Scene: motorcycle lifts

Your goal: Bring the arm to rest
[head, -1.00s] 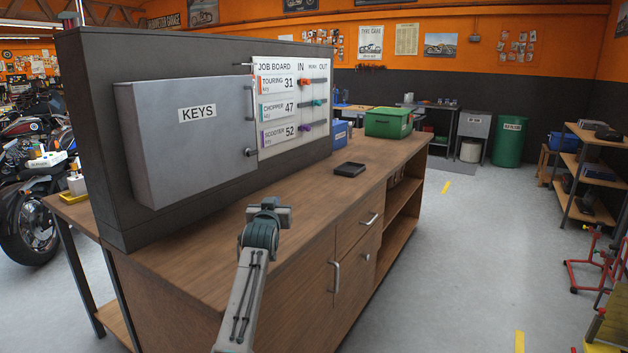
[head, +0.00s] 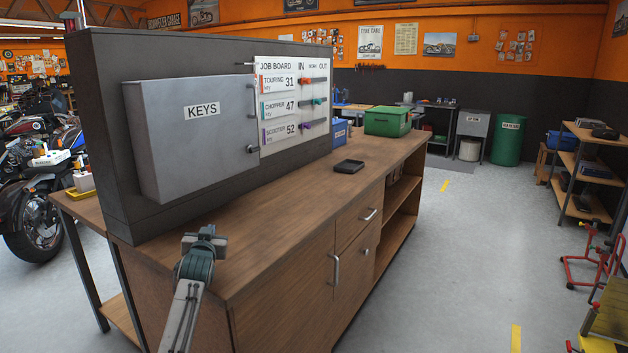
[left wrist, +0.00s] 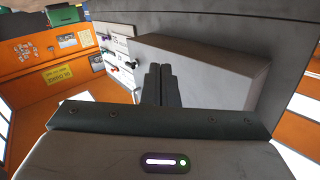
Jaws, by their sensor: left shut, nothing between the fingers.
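My left gripper (head: 205,238) is over the near left end of the wooden counter (head: 262,225), in front of the grey key cabinet (head: 190,135) and apart from it. In the left wrist view my left gripper (left wrist: 161,86) has its two dark fingers together, with nothing between them. The cabinet (left wrist: 205,65) fills the middle of that view beyond the fingers, with its door closed. My right gripper does not show in either view.
A white job board (head: 291,105) with coloured sliders hangs beside the cabinet. Open floor (head: 460,250) lies to the right. A motorcycle (head: 38,205) stands at the left.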

